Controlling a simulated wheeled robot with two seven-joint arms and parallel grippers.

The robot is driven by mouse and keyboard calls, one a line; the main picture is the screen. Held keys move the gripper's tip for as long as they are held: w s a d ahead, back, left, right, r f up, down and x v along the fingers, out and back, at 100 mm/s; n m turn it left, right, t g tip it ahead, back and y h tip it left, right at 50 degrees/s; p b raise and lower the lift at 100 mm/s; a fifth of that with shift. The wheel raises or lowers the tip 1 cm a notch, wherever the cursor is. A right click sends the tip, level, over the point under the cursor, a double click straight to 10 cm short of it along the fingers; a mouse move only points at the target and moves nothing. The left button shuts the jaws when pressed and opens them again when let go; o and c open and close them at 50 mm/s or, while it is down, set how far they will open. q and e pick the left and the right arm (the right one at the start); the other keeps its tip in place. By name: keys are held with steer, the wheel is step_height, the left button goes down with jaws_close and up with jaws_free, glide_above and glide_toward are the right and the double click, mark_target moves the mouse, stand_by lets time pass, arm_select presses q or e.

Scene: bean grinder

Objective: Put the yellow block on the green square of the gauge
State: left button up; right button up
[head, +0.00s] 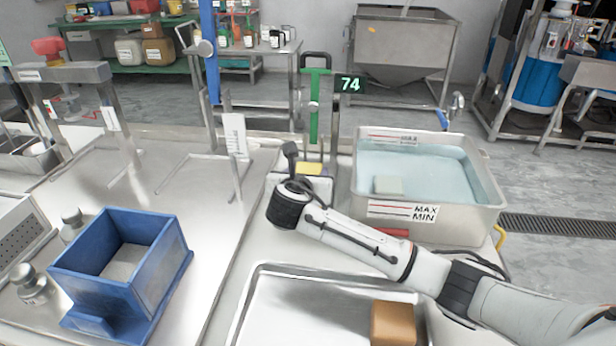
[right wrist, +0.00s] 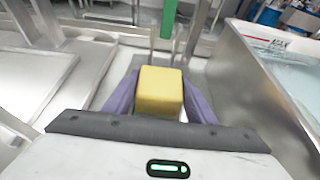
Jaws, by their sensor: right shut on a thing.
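The yellow block (right wrist: 160,92) is between the two purple fingers of my right gripper (right wrist: 160,98), which is shut on it, in the right wrist view. In the head view the block's yellow top (head: 310,168) shows just beyond my right wrist, which hides the fingers. A green upright bar (head: 314,108) stands behind the block, with a display reading 74 (head: 350,85) beside its top. I cannot make out a green square; the area below the block is hidden. My left gripper is not in view.
A water basin (head: 428,227) with MAX and MIN marks stands right of the block. A metal tray (head: 262,300) with an orange-brown block (head: 393,323) lies in front, under my right arm. A blue open box (head: 120,265) stands at left. The metal table (head: 195,215) between is mostly clear.

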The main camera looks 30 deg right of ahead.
steer(key=shift+f, duration=0.15)
steer(key=o, duration=1.1)
steer(key=shift+f, duration=0.1)
steer(key=shift+o, duration=0.2)
steer(key=shift+s+a+r, duration=0.15)
steer(key=shift+r, duration=0.15)
steer(key=p+v, duration=0.2)
steer(key=v, duration=0.9)
steer(key=shift+s+a, duration=0.15)
steer(key=shift+s, duration=0.1)
